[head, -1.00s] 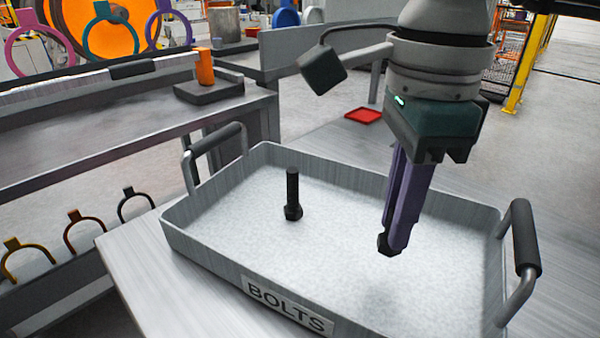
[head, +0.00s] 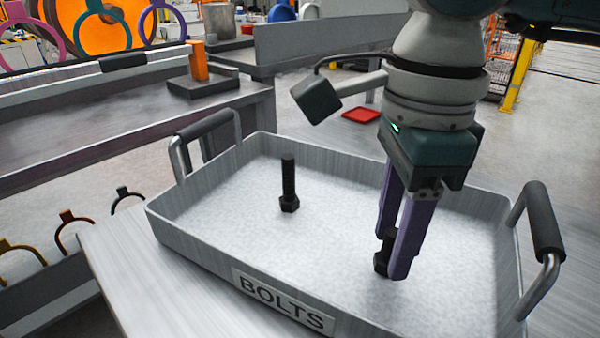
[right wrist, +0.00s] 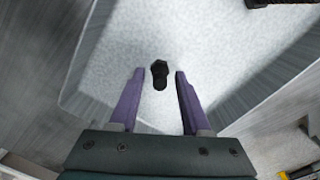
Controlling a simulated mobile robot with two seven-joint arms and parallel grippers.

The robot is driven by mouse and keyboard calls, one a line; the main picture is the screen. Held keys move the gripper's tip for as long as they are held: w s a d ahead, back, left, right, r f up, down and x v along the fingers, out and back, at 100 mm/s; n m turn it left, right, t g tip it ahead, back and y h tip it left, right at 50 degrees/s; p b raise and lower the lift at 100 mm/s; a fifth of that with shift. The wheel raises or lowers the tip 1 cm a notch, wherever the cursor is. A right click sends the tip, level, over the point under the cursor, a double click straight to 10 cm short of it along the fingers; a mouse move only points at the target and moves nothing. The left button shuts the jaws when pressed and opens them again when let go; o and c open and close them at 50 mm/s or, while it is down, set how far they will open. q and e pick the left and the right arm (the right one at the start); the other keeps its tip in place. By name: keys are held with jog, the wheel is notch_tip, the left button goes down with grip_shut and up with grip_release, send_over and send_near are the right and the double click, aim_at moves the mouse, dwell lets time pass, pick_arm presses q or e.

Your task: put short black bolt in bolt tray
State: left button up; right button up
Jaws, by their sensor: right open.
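The bolt tray (head: 255,254) is a grey, shallow, open tray labelled BOLTS, in the head view. A short black bolt (head: 381,263) stands in its right part, head down, partly hidden by the purple fingers of my right gripper (head: 391,268). That gripper is open, pointing down into the tray, with a finger on either side of the bolt. In the right wrist view the bolt (right wrist: 159,74) lies between the spread fingertips (right wrist: 159,75), with gaps on both sides. Another black bolt (head: 289,184) stands upright on its head further left in the tray. My left gripper is out of view.
The tray has black-gripped handles at its left (head: 208,125) and right (head: 545,220) ends, and its walls surround my fingers. A workbench with an orange part (head: 198,60) on a dark block is behind at left. A red tray (head: 361,115) lies beyond the bolt tray.

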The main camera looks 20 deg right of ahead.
aim_at(395, 232)
notch_tip(395, 232, up, 12)
jog(key=p, duration=0.1)
jog(key=shift+r, duration=0.2)
dwell(0.3)
